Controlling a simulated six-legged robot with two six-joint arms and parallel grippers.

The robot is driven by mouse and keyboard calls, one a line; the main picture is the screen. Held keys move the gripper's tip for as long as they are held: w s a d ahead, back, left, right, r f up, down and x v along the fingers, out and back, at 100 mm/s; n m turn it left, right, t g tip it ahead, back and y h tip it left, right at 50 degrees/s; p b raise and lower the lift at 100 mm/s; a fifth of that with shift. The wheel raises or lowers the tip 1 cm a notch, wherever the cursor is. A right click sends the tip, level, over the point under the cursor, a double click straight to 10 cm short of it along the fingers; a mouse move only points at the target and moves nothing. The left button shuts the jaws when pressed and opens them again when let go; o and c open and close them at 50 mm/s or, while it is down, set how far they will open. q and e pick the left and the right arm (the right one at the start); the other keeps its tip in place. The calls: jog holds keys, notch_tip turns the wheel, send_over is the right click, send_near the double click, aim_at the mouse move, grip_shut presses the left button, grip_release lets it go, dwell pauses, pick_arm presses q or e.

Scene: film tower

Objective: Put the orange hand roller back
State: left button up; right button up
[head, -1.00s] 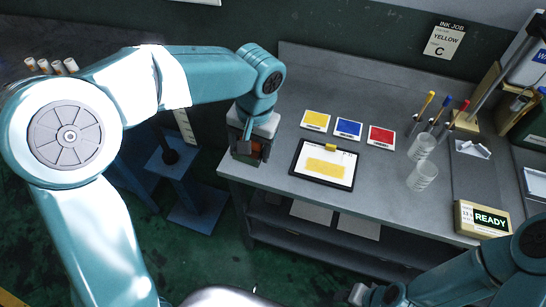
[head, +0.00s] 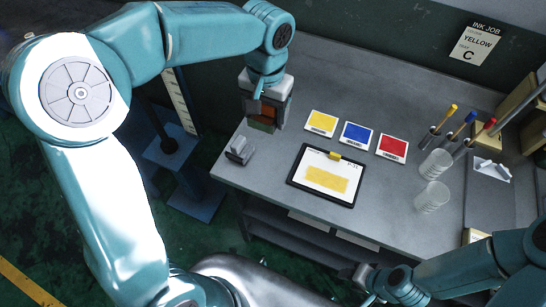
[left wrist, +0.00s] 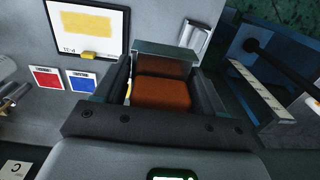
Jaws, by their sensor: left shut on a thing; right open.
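The orange hand roller (head: 265,113) is held between the fingers of my left gripper (head: 268,106), over the back left part of the grey bench. In the left wrist view the orange roller (left wrist: 162,93) fills the space between the two dark fingers (left wrist: 160,95); its lower parts are hidden. A small grey stand (head: 240,150) sits empty at the bench's left corner, just to the left of and nearer than the held roller. It also shows in the left wrist view (left wrist: 194,38). My right gripper (head: 364,280) is open and empty at the bench's front edge.
A black-framed board (head: 325,198) with a yellow patch lies right of the roller. Yellow (head: 321,123), blue (head: 357,136) and red (head: 392,148) cards lie behind it. Clear cups (head: 432,197) and colored-handled tools stand right. The bench (head: 270,165) is bare between stand and board.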

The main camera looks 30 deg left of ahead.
pick_arm(q)
jog(key=shift+w+d, duration=0.15)
jog(key=shift+w, duration=0.2)
jog(key=shift+d+f, duration=0.2)
jog(key=p, duration=0.1)
send_over(269, 166)
notch_tip(269, 166, down, 14)
jog(key=shift+s+d+f, duration=0.15)
jog(key=shift+f, duration=0.35)
notch_tip(269, 166, down, 4)
jog(key=shift+f, duration=0.2)
pick_arm(e)
jog(key=shift+w+d+r, duration=0.1)
jog(key=shift+w+r, duration=0.3)
jog(key=shift+r, duration=0.2)
